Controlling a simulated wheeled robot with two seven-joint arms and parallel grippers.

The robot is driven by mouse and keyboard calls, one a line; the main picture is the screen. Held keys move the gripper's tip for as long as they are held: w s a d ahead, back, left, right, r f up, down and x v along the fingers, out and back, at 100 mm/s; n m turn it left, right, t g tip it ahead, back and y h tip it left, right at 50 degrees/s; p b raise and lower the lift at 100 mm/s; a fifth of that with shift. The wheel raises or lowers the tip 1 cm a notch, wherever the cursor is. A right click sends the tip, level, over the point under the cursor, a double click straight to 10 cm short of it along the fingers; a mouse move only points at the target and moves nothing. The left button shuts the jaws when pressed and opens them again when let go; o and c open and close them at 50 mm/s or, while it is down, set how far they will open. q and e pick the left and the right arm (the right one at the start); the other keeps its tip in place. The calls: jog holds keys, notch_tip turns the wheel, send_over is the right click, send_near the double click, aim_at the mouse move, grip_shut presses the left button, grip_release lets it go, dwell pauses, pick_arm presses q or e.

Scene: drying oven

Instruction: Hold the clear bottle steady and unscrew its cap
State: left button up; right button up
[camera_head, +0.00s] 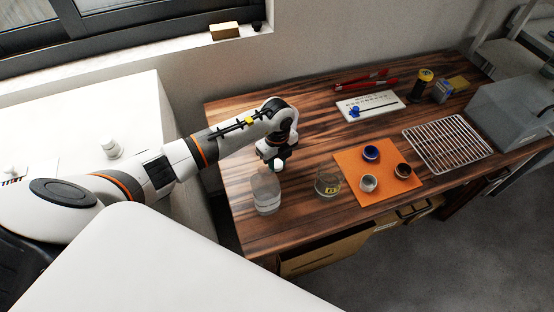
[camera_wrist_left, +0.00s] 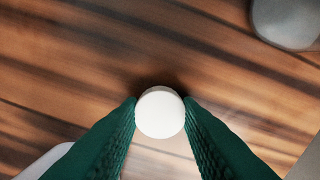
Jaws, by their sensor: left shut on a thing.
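The clear bottle (camera_head: 266,196) stands upright near the left front of the wooden table. My left gripper (camera_head: 277,163) is just above and behind it. Its green fingers are shut on a round white cap (camera_wrist_left: 160,112), seen from above in the left wrist view. The cap also shows as a small white spot (camera_head: 278,168) under the gripper in the head view. Wood shows around most of the cap; I cannot tell whether it touches the bottle's neck. My right gripper is not in view, and no gripper is seen on the bottle's body.
A clear beaker (camera_head: 327,183) with a yellow mark stands right of the bottle. Small cups stand on an orange mat (camera_head: 349,164). A wire rack (camera_head: 447,143) and a grey box (camera_head: 512,110) lie farther right. A grey rounded thing (camera_wrist_left: 287,18) is in the wrist view's corner.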

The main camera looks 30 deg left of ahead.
pick_arm(q)
jog(key=shift+f, duration=0.15)
jog(key=o, duration=1.1)
